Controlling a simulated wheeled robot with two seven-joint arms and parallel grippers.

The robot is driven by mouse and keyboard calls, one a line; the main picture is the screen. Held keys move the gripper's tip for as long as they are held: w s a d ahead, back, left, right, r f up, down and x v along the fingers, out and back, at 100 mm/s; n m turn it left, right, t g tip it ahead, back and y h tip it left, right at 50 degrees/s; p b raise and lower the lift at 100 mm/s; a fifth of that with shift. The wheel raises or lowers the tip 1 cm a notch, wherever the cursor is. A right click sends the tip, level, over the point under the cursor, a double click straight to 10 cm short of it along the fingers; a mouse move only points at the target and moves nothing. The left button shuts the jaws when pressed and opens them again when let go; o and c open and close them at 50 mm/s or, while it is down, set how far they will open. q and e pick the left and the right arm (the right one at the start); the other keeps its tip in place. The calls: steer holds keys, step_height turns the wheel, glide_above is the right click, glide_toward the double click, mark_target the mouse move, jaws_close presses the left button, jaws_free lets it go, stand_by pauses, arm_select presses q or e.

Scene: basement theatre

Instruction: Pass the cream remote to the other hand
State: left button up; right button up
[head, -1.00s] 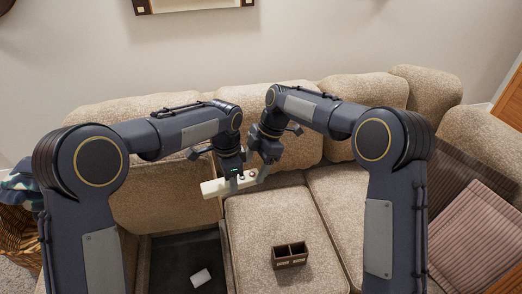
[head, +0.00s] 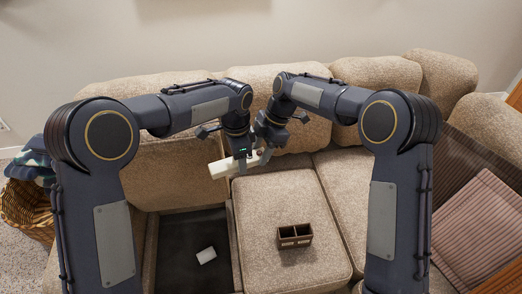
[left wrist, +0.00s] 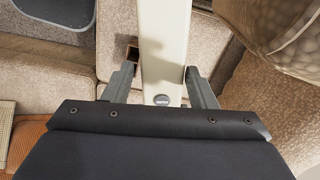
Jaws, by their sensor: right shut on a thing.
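The cream remote (head: 222,169) is held in the air above the sofa, long side running left to right in the head view. My right gripper (head: 263,157) is shut on its right end. My left gripper (head: 241,164) reaches down over its middle. In the left wrist view the remote (left wrist: 163,45) runs between the left fingers, with a dark oval mark near the palm. These fingers look open, one on each side, with a thin gap at the left one. The right fingertips are partly hidden.
A small brown two-part box (head: 294,242) sits on the middle seat cushion. A small white object (head: 206,255) lies on the dark area to its left. A wicker basket (head: 28,208) with cloth stands at far left, and a striped cushion (head: 480,225) lies at right.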

arm_select(q)
steer(key=o, duration=0.3)
steer(key=shift+r, duration=0.1)
step_height(320, 180, up, 10)
steer(key=s+a+r+n+t+h, duration=0.1)
steer(key=s+a+r+n, duration=0.4)
steer(key=a, duration=0.5)
steer(key=s+a+f+n+t+h, duration=0.1)
steer(key=s+n, duration=0.3)
steer(key=s, duration=0.4)
steer(key=s+a+f+n+t+h, duration=0.1)
steer(key=s+a+f+n+t, duration=0.1)
steer(key=s, duration=0.6)
steer(key=s+a+f+n+t, duration=0.1)
steer(key=s+a+f+n, duration=0.3)
steer(key=s, duration=0.4)
steer(key=shift+a+n+t+h, duration=0.3)
steer(key=shift+a+n+h, duration=0.15)
steer(key=shift+n, duration=0.45)
